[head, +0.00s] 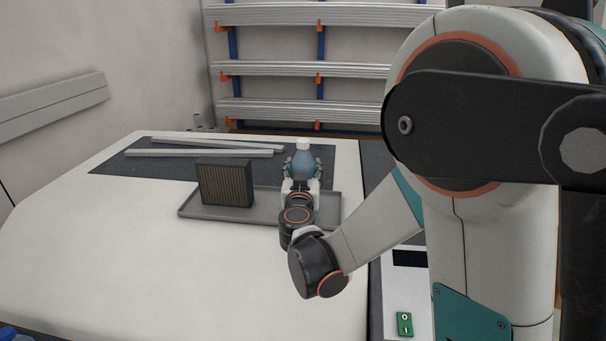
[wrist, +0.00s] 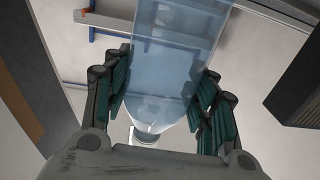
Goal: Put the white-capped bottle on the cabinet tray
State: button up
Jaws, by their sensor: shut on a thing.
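The white-capped bottle (head: 303,163) has a translucent blue body and is upright in the head view. My gripper (head: 303,172) is shut on its body, with a finger on either side. In the wrist view the bottle (wrist: 168,75) fills the space between the dark green finger pads, with a white part showing near its lower end. The grey cabinet tray (head: 190,211) lies on the white top, and my gripper and the bottle appear over its right part. My gripper hides the bottle's base, so I cannot tell whether it touches the tray.
A dark ribbed box (head: 225,186) stands on the tray, left of the bottle. Behind lies a dark mat (head: 115,167) with metal bars (head: 200,153). A shelf rack (head: 300,68) stands at the back. The white top (head: 110,240) is clear at front left.

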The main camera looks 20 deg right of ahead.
jog(key=shift+r, duration=0.1)
jog(key=shift+f, duration=0.25)
jog(key=o, duration=1.1)
jog(key=shift+r, duration=0.15)
jog(key=shift+s+r, duration=0.15)
jog(key=p+v, duration=0.2)
jog(key=v, duration=0.9)
jog(key=shift+s+a, duration=0.15)
jog(key=shift+s, duration=0.2)
